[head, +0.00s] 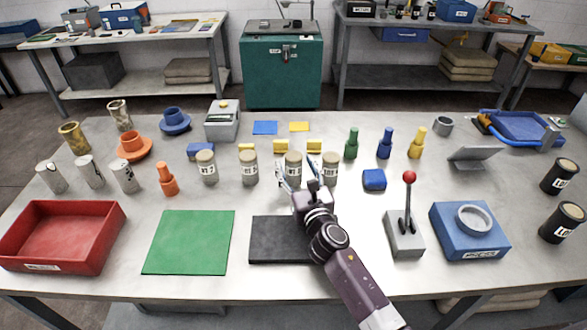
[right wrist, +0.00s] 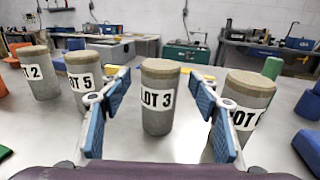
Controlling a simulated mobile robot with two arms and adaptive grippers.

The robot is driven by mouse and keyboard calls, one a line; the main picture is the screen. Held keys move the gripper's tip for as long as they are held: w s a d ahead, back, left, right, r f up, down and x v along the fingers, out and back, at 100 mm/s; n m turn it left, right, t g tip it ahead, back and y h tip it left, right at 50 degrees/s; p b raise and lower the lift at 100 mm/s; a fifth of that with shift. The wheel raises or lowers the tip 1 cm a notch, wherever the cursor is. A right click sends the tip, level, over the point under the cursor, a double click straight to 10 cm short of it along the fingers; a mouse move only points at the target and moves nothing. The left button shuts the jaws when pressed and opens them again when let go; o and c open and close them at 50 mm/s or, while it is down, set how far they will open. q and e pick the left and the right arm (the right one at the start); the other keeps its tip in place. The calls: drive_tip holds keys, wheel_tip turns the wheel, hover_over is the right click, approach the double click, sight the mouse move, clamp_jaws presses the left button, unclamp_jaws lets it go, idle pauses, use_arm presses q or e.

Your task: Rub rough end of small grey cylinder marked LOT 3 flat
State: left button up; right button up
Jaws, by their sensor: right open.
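The small grey cylinder marked LOT 3 (right wrist: 158,118) stands upright on the table, with a rough-looking tan top. It also shows in the head view (head: 293,160), third in a row of similar grey cylinders. My right gripper (right wrist: 162,90) is open, its blue-padded fingers to either side of the cylinder in the right wrist view, with gaps on both sides. I cannot tell how deep the cylinder is between the fingers. In the head view the right gripper (head: 306,178) partly covers the row. A flat black pad (head: 268,240) lies nearer the front edge. My left gripper is not in view.
Grey cylinders LOT 5 (right wrist: 88,85) and LOT 2 (right wrist: 40,75) stand to the left, and another (right wrist: 240,105) close by on the right. A green mat (head: 188,242), red tray (head: 60,240), lever box (head: 404,235) and blue fixture (head: 445,240) lie along the front.

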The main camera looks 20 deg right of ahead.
drive_tip(key=shift+c, duration=0.5)
clamp_jaws()
drive_tip(key=shift+r, duration=0.15)
wheel_tip(320, 180, up, 10)
drive_tip(key=p, duration=0.4)
drive_tip(key=shift+r, duration=0.2)
wheel_tip(320, 180, up, 9)
drive_tip(key=s+f+b, duration=0.1)
drive_tip(key=s+f, duration=0.2)
drive_tip(key=s, duration=0.4)
drive_tip(key=s+a+f+b, duration=0.1)
drive_tip(key=s+f, duration=0.2)
drive_tip(key=s, duration=0.5)
drive_tip(key=s+f+b, duration=0.1)
drive_tip(key=s+f, duration=0.2)
drive_tip(key=s, duration=0.5)
drive_tip(key=shift+a+f+b, duration=0.15)
drive_tip(key=shift+f+b, duration=0.15)
drive_tip(key=shift+b, duration=0.05)
